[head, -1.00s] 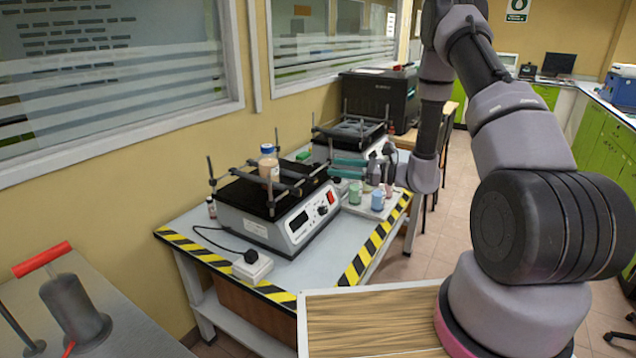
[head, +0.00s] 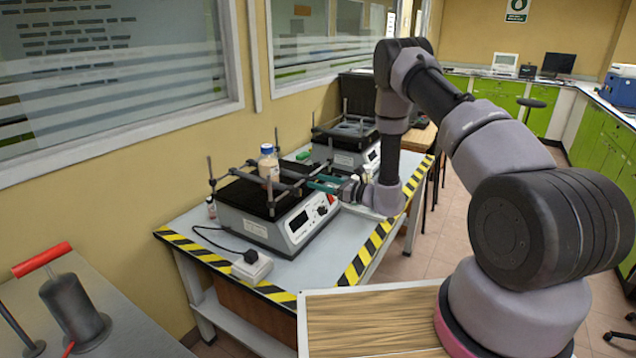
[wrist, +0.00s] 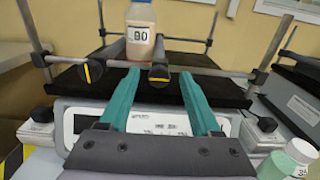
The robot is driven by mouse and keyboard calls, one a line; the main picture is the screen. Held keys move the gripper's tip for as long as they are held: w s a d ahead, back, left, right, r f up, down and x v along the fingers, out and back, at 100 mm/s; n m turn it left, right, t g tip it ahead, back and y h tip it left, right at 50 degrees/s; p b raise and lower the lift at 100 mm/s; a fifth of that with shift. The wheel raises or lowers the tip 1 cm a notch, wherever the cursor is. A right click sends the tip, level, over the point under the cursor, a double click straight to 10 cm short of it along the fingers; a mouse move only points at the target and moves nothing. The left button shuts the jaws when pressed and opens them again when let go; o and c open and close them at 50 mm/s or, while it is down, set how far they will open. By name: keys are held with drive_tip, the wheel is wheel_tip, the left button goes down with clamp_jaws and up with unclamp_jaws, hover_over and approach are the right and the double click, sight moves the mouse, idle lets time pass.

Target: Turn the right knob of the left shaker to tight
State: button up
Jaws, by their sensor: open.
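The left shaker (head: 262,228) is a grey box with a black platform, bars and corner posts. In the wrist view, two black knobs face me at the ends of its bars. The right knob (wrist: 160,73) has a roughly horizontal yellow mark; the left knob (wrist: 92,70) has a near-vertical one. My gripper (wrist: 159,76) is open, its teal fingertips on either side of the right knob. I cannot tell whether they touch it. In the head view, my gripper (head: 317,182) reaches the shaker's right side. A bottle with peach-coloured contents (head: 268,165) stands between the bars.
A second shaker (head: 345,145) stands behind on the same table (head: 325,262), edged with yellow-black tape. Small bottles (wrist: 290,158) stand at lower right in the wrist view. A white socket box (head: 252,268) and cable lie in front of the shaker.

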drive_tip(key=shift+w+a, duration=0.3)
drive_tip(key=shift+a, duration=0.15)
clamp_jaws()
